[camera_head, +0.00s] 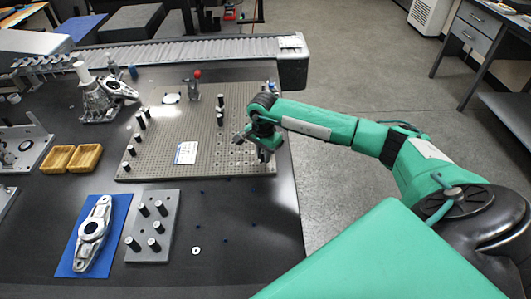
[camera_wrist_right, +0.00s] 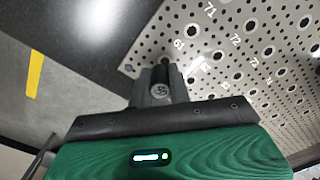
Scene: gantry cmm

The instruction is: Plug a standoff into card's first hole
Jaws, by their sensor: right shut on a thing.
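My right gripper (camera_head: 264,155) is over the right front corner of the perforated grey plate (camera_head: 205,125). In the wrist view the right gripper (camera_wrist_right: 160,92) is shut on a dark standoff (camera_wrist_right: 161,89), its round end showing between the fingers. The standoff is by the plate's corner, near a printed number that looks like 61; whether it touches the plate I cannot tell. The plate (camera_wrist_right: 235,50) has rows of holes with printed numbers. A white card (camera_head: 186,152) lies on the plate; its text is too small to read. My left gripper is not in view.
Several black standoffs stand on the plate's left and back parts. A grey block (camera_head: 170,236) at the front holds several more. A metal casting (camera_head: 93,232) lies on a blue mat (camera_head: 73,262). Yellow trays (camera_head: 84,158) sit at left. A washer (camera_head: 196,250) lies in front.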

